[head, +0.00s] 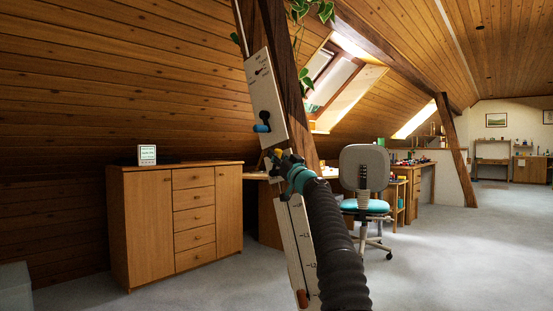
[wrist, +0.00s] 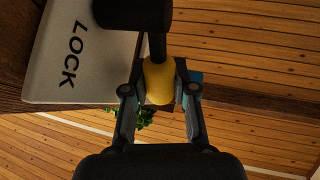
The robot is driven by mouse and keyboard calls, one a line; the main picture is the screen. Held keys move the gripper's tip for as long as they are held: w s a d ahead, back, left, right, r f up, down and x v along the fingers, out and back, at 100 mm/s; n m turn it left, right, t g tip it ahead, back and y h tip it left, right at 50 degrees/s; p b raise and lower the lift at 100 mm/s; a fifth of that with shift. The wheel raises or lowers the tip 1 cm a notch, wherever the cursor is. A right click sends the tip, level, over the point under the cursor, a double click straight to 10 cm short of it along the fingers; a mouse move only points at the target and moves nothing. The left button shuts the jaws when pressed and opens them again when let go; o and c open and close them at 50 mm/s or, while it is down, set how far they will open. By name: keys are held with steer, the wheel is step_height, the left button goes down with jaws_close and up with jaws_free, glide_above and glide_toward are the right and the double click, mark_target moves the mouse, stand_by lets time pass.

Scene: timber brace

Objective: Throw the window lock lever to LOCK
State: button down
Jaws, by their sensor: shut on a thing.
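The lock lever has a yellow knob (wrist: 159,82) on a short dark shaft, which runs up to a round black hub (wrist: 132,12) in the wrist view. A pale plate (wrist: 75,45) marked LOCK is beside the lever, to the left. My gripper (wrist: 160,98) is shut on the yellow knob, with one finger on each side. In the head view my gripper (head: 280,160) is at the leaning timber brace, between an upper and a lower pale panel. A bit of yellow shows at its tip. My gripper and arm hide most of the lever there.
The upper pale panel (head: 266,95) carries a small dark control and a blue handle (head: 262,127) just above my gripper. The lower panel (head: 290,235) has scale marks. A wooden cabinet (head: 150,220) is at left, an office chair (head: 363,180) at right. Grey floor is open at right.

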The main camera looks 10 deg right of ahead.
steer(key=c, duration=1.2)
jaws_free()
steer(key=shift+a, duration=0.1)
steer(key=shift+f, duration=0.1)
steer(key=shift+v, duration=5.95)
